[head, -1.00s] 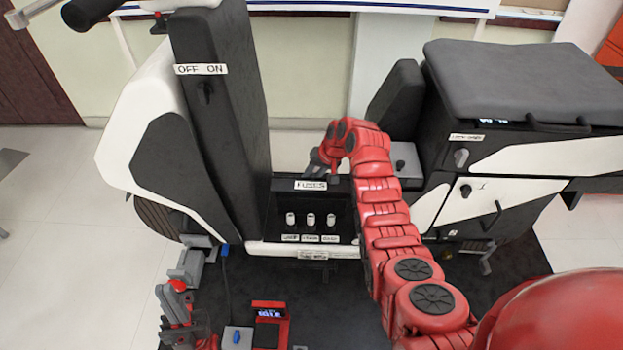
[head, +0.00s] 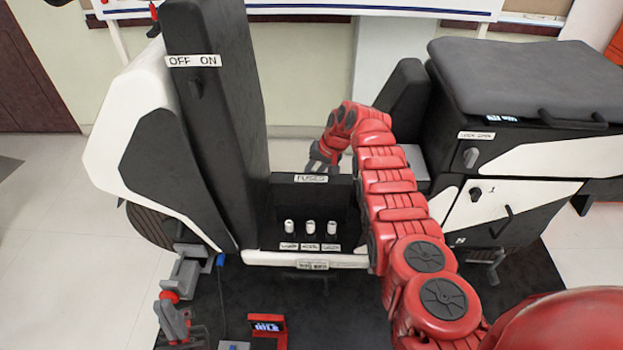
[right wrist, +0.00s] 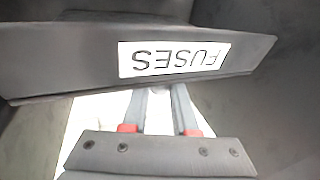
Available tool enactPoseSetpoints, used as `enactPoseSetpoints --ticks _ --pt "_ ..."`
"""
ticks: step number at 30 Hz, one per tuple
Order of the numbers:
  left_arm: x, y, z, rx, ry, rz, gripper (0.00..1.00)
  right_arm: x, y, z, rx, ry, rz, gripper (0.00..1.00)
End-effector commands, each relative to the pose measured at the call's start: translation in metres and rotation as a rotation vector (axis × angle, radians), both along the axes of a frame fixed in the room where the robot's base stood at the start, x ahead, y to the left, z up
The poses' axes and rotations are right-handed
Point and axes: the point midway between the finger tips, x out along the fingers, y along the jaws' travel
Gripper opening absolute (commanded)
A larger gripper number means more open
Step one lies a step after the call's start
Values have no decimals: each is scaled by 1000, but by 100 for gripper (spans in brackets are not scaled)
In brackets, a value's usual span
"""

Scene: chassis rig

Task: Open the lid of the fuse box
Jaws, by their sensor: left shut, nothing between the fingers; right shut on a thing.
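The fuse box (head: 345,225) is an open dark compartment low in the middle of the head view, with three white fuses (head: 310,227) showing. Its dark lid (head: 290,183), labelled FUSES, stands raised behind them. In the right wrist view the lid (right wrist: 60,75) fills the upper part, its label upside down. My right gripper (head: 320,160) is at the lid's far upper edge, partly hidden by the lid. In the wrist view the right gripper's fingers (right wrist: 158,100) reach to the lid's edge, tips hidden. My left gripper (head: 172,312) is shut and empty at the lower left, away from the box.
A tall black column (head: 218,110) with an OFF ON label (head: 193,61) stands left of the box. A black and white cabinet (head: 520,165) with a knob and handles is at right. A small red-framed display (head: 268,322) is on the dark mat below.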

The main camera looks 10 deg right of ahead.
Motion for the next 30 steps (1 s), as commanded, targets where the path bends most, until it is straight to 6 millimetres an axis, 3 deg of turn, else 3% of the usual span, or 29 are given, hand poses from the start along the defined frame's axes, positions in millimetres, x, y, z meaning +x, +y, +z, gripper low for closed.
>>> enactPoseSetpoints --ticks 9,25,26,30 --pt "0 0 -11 0 0 0 0 4 -1 -1 -1 -4 -2 0" --pt "0 0 -12 0 0 0 0 5 -2 -1 -1 -4 -2 0" --pt "0 0 -12 0 0 0 0 5 -2 -1 -1 -4 -2 30" --pt "0 0 -12 0 0 0 0 4 -2 -1 -1 -3 -1 55"
